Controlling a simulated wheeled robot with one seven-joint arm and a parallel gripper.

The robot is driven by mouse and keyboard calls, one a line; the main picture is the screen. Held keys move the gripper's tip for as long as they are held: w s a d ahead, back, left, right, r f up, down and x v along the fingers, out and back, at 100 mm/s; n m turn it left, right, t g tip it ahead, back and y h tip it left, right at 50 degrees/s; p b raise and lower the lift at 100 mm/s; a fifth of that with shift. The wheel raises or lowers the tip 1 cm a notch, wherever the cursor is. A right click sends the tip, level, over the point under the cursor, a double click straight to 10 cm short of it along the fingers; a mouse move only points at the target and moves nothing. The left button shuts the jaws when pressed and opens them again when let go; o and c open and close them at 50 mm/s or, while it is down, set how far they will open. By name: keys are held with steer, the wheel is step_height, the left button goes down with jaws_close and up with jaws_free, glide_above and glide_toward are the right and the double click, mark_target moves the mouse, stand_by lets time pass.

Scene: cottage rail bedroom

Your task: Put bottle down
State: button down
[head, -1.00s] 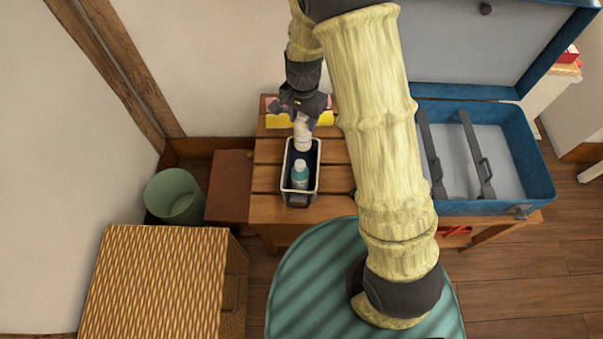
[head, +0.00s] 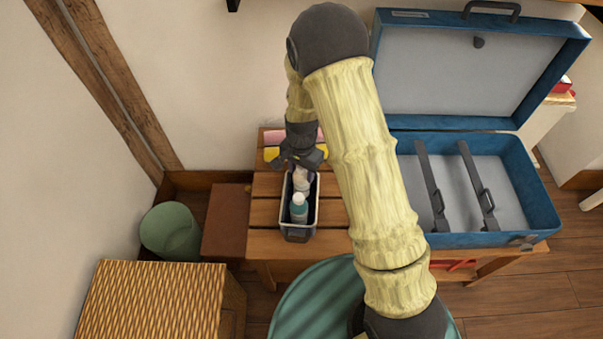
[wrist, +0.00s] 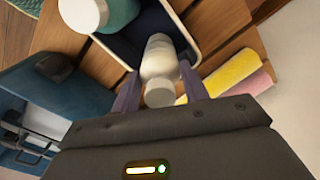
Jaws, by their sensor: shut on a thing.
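A white bottle (head: 301,179) is held by my gripper (head: 302,167), its lower part inside the back half of a small dark-lined caddy with a pale rim (head: 316,209). In the wrist view the white bottle (wrist: 160,60) stands between the two fingers of my gripper (wrist: 160,95), cap toward the camera. A teal bottle with a white cap (head: 299,209) stands in the front half of the caddy; it also shows in the wrist view (wrist: 117,14). Whether the white bottle touches the caddy floor is hidden.
The caddy is on a slatted wooden bench (head: 265,215). An open blue suitcase (head: 540,195) lies on the bench's right. Yellow and pink rolls (wrist: 232,73) lie behind the caddy. A green bin (head: 170,232) and wicker chest (head: 150,300) stand left.

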steer(key=shift+f, duration=0.8)
steer(key=shift+r, duration=0.1)
steer(key=c, duration=0.7)
jaws_free()
steer(key=shift+c, duration=0.2)
step_height(320, 180, up, 12)
steer(key=shift+p, duration=1.25)
